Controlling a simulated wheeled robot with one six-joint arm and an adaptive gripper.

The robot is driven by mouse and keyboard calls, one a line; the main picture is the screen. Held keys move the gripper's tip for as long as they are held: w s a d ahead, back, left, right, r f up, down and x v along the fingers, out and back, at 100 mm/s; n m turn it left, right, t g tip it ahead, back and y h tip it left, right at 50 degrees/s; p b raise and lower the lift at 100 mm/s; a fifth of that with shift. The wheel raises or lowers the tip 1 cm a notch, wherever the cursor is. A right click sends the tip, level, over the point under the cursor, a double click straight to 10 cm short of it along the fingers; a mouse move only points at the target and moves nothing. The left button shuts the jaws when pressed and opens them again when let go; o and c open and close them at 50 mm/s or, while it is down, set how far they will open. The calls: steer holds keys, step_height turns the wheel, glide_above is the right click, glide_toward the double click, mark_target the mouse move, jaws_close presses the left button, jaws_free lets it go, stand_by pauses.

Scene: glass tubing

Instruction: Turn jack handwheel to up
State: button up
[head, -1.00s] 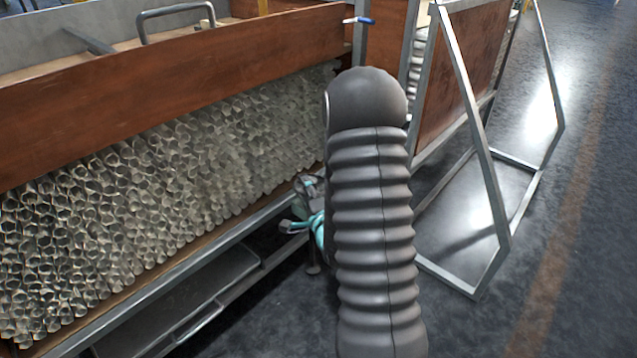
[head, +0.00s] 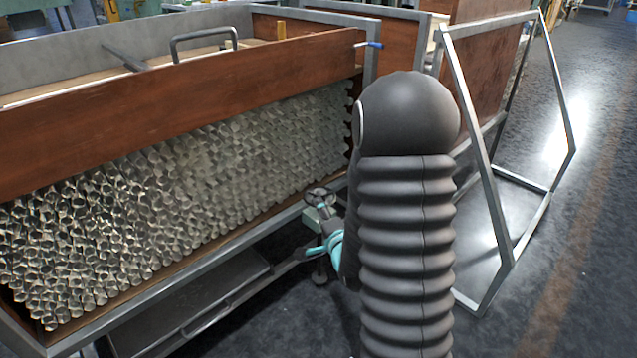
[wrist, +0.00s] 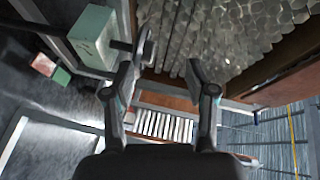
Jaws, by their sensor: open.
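The jack handwheel (head: 320,196) is a small dark spoked wheel on a pale green jack housing (head: 318,219), at the near right corner of the tube bin. In the wrist view the green housing (wrist: 93,38) is upper left. The wheel (wrist: 146,42) shows nearly edge-on, just beyond the left fingertip. My gripper (wrist: 160,72) is open with nothing between its fingers; I cannot tell whether the left finger touches the wheel. In the head view my gripper (head: 318,243), with teal joints, is just below the wheel, partly hidden by my arm.
The wooden-sided bin (head: 180,110) full of glass tubes fills the left. A lower metal shelf (head: 190,305) runs under it. A slanted metal frame (head: 487,170) stands to the right. Open floor (head: 590,230) lies at far right.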

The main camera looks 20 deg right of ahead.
steer(key=s+a+r+n+g+p, duration=0.3)
steer(key=s+r+n, duration=0.2)
steer(key=r, duration=0.4)
steer(key=s+a+r+n+g+p, duration=0.3)
steer(key=s+r+n+g+p, duration=0.1)
steer(key=s+r, duration=0.3)
steer(key=shift+r+n, duration=0.7)
steer(key=shift+r, duration=0.7)
steer(key=shift+s+a, duration=0.1)
